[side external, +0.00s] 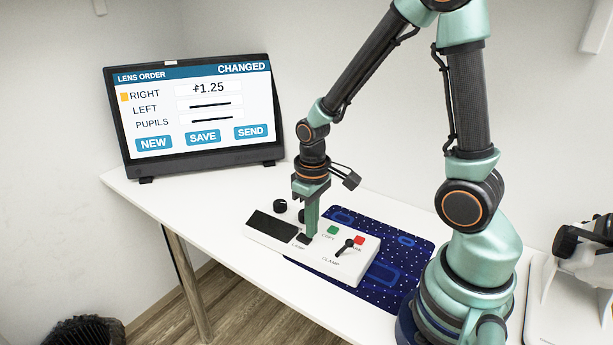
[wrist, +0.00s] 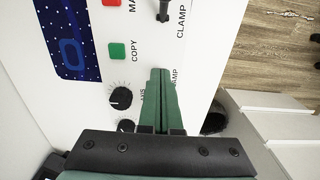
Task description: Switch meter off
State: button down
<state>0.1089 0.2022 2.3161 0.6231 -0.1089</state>
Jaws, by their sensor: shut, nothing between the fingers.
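The likely meter is a white console (side external: 347,277) on the table, with a dark display (side external: 273,225), which shows no readable figures. It has a green COPY button (side external: 333,230), a red button (side external: 359,240), a CLAMP lever (side external: 346,246) and a small black control (side external: 304,239) by the LAMP label. My gripper (side external: 310,234) points down at the console, fingers shut and empty, tips beside the black control. I cannot tell if they touch it. In the wrist view my gripper (wrist: 160,72) partly covers the LAMP label (wrist: 174,78); the control there is hidden.
Two black knobs show; one (side external: 280,205) is at the console's back edge. A dark blue patterned mat (side external: 410,240) lies under and behind it. A monitor (side external: 195,112) reads LENS ORDER, CHANGED. A white-and-black instrument (side external: 575,262) stands at right. The table's front edge is close.

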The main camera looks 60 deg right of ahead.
jog(key=shift+r, duration=2.6)
jog(key=s+a+r+t, duration=0.2)
jog(key=r+t, duration=0.3)
jog(key=r, duration=0.8)
jog(key=shift+s+a+t, duration=0.2)
jog(key=shift+a+t, duration=0.1)
jog(key=shift+a, duration=0.4)
jog(key=shift+r, duration=0.1)
